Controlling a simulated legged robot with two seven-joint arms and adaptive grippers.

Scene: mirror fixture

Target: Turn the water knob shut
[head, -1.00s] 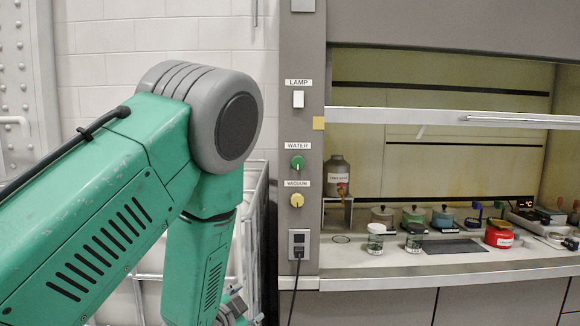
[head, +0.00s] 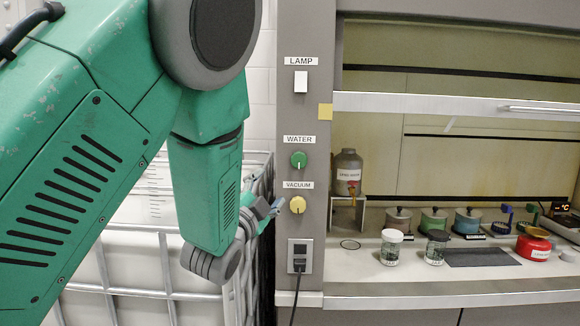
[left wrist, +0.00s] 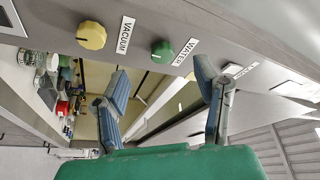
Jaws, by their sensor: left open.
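The round green water knob (head: 298,160) sits on the grey post of the hood, under its WATER label (head: 299,141). Its pointer mark stands roughly upright in the head view. My left gripper (head: 268,208) is left of the post in the head view, lower than the green knob and close beside the yellow vacuum knob (head: 297,205). In the left wrist view my left gripper (left wrist: 162,78) is open and empty. The green knob (left wrist: 162,51) shows there between its spread fingertips, beyond them and apart from them. My right gripper is not in view.
A lamp switch (head: 300,81) is above the water knob. A socket with a plugged-in cord (head: 299,256) is below. The hood sash (head: 450,106) and a bench with jars (head: 392,247) are at right. A white caged tank (head: 110,270) stands behind my arm.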

